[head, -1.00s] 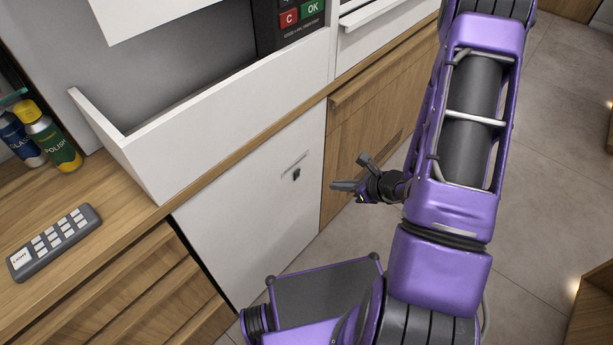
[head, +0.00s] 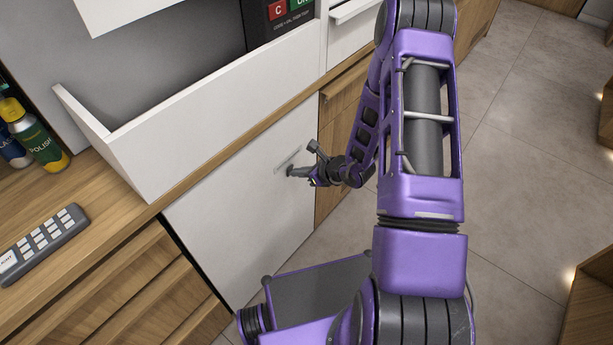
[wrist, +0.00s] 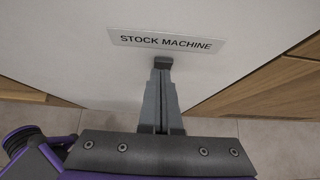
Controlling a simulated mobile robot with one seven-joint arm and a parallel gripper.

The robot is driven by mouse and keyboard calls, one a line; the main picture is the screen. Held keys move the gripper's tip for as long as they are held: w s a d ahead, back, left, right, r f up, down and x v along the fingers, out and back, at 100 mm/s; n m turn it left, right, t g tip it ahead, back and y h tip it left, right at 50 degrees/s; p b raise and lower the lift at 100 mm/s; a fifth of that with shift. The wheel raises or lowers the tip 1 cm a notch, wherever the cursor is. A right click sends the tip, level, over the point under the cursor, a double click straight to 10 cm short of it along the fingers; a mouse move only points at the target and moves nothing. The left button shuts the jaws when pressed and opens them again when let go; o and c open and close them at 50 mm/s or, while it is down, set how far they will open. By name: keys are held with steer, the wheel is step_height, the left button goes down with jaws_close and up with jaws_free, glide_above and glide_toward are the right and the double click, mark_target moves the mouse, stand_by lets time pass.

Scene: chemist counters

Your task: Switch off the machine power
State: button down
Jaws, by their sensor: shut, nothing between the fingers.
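The machine's white front panel (head: 232,222) stands below the white open tray. In the wrist view it bears a "STOCK MACHINE" label (wrist: 166,41). A small dark switch (wrist: 163,63) sits just below that label. My gripper (head: 291,171) is shut and empty, with its tips at the switch. In the wrist view the closed fingers (wrist: 161,85) point up at the switch and partly cover it; they look to be touching it or very close. Which way the switch is set cannot be told. In the head view my fingers hide the switch.
Wooden cabinet fronts (head: 342,125) flank the panel. A white tray (head: 215,112) juts out above it. A grey remote (head: 45,243) and spray bottles (head: 35,140) are on the wooden counter at left. The tiled floor (head: 520,200) at right is open.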

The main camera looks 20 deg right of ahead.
stand_by(0.3)
steer(key=shift+w+a+r, duration=0.3)
steer(key=shift+w+a, duration=0.05)
steer(key=shift+w, duration=0.05)
steer(key=shift+d+f+g, duration=0.1)
steer(key=shift+f+g, duration=0.05)
steer(key=shift+g, duration=0.15)
steer(key=shift+s+r+p, duration=0.1)
steer(key=shift+r+p, duration=0.45)
steer(key=shift+r, duration=0.25)
